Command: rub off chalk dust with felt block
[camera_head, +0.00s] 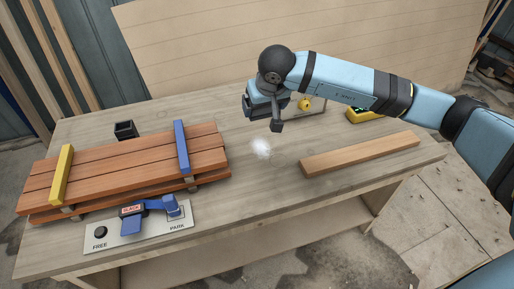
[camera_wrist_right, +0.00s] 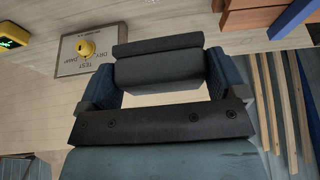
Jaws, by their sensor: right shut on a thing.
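A white patch of chalk dust (camera_head: 262,148) lies on the bare wooden bench top near its middle. My right gripper (camera_head: 266,112) is above and just behind the dust, apart from it. In the right wrist view my right gripper (camera_wrist_right: 160,80) is shut on a dark grey felt block (camera_wrist_right: 158,67), which sits between its two blue fingers. In the head view the block is mostly hidden by the gripper. My left gripper is in neither view.
Reddish boards (camera_head: 110,168) with a yellow bar (camera_head: 62,175) and a blue bar (camera_head: 182,147) lie left. A FREE/PARK plate (camera_head: 135,230) is in front, a black cup (camera_head: 125,130) behind. A wooden strip (camera_head: 360,153), a test plate (camera_wrist_right: 90,50) and a yellow device (camera_head: 363,115) are right.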

